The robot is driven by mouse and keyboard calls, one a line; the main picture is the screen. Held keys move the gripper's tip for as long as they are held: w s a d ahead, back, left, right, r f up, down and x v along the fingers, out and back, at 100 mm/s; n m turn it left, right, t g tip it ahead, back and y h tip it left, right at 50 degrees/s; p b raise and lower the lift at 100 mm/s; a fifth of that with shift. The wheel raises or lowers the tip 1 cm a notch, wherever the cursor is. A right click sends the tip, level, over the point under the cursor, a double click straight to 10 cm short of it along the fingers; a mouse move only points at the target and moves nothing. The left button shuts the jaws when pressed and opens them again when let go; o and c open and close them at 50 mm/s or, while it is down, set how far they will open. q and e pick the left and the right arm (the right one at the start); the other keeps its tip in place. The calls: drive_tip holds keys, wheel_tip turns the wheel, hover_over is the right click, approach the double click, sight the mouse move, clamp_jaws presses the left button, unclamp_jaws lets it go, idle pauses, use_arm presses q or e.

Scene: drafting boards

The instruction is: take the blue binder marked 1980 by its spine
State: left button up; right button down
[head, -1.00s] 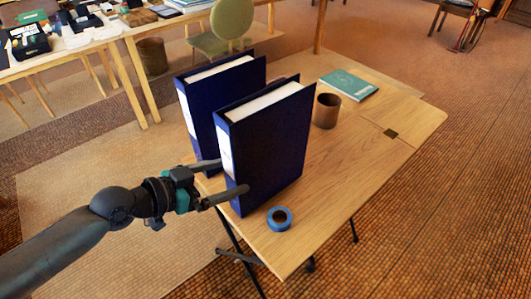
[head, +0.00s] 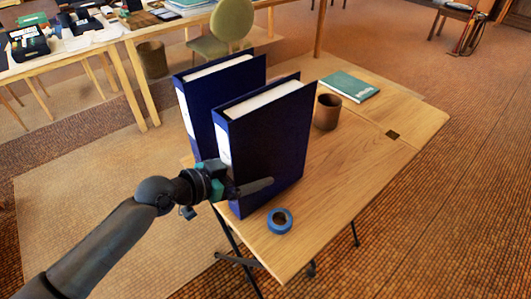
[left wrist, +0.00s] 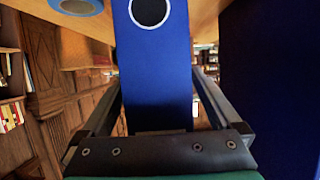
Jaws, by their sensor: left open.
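Two thick blue binders stand upright on the wooden drafting table. In the head view, the near binder (head: 268,140) is right of the far binder (head: 197,105). Both spines carry a pale label, but I cannot read any year. My left gripper (head: 254,187) is low at the near binder's spine, open, with one finger along its right cover and the other hidden. In the left wrist view, the near binder's spine (left wrist: 158,75) with its ringed hole lies between the two open fingers. The far binder (left wrist: 275,90) fills the right side. My right gripper is not in view.
A roll of blue tape (head: 280,220) lies close to the near binder at the table's (head: 345,165) front edge. A brown cup (head: 327,112) and a teal book (head: 349,86) are behind, to the right. The table's right half is mostly clear.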

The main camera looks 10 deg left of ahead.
use_arm(q)
drive_tip(key=shift+c, duration=0.4)
clamp_jaws()
idle(0.4)
drive_tip(key=shift+r, duration=0.15)
